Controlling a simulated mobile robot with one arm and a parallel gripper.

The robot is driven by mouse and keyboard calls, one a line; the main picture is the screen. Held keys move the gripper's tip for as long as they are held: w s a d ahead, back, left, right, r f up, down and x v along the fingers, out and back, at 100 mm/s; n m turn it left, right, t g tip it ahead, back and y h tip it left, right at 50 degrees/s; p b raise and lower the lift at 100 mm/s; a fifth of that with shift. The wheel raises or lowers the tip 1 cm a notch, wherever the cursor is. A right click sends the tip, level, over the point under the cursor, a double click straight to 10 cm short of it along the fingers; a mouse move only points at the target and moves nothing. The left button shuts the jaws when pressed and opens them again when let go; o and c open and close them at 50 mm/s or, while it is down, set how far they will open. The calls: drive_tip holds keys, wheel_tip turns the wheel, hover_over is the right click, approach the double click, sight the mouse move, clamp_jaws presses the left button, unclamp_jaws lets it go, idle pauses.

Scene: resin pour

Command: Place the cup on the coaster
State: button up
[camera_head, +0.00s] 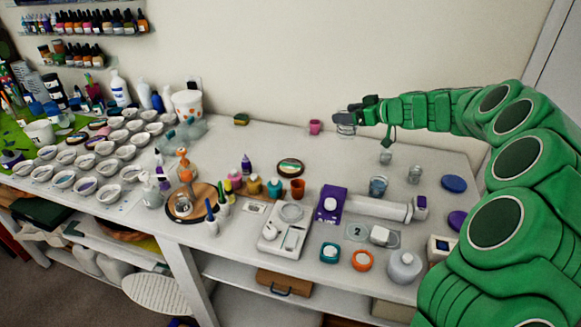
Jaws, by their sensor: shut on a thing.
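My gripper (352,116) reaches in from the right on the green arm. It is shut on a clear, see-through cup (346,130), near the wall at the back of the table. The cup looks roughly upright; its base is too small and faint to tell whether it touches the table. A round dark coaster-like disc with a pale rim (291,167) lies to the left and nearer the front. A blue disc (454,184) and a purple disc (457,220) lie at the right, the purple one partly hidden by my arm. I cannot tell which disc is the coaster.
A small pink cup (315,127) stands just left of my gripper. Clear cups (415,174) and a bluish cup (378,187) stand front right of it. A purple box (330,204), a scale (285,233) and bottles crowd the front. The back middle is mostly clear.

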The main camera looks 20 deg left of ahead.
drive_tip(key=s+a+f, duration=0.2)
drive_tip(key=s+a, duration=0.9)
drive_tip(key=s, duration=0.3)
hover_over(290, 166)
wheel_tip(290, 166, down, 9)
drive_tip(key=shift+d+f, duration=0.15)
drive_tip(key=shift+f, duration=1.75)
drive_tip(key=o, duration=0.9)
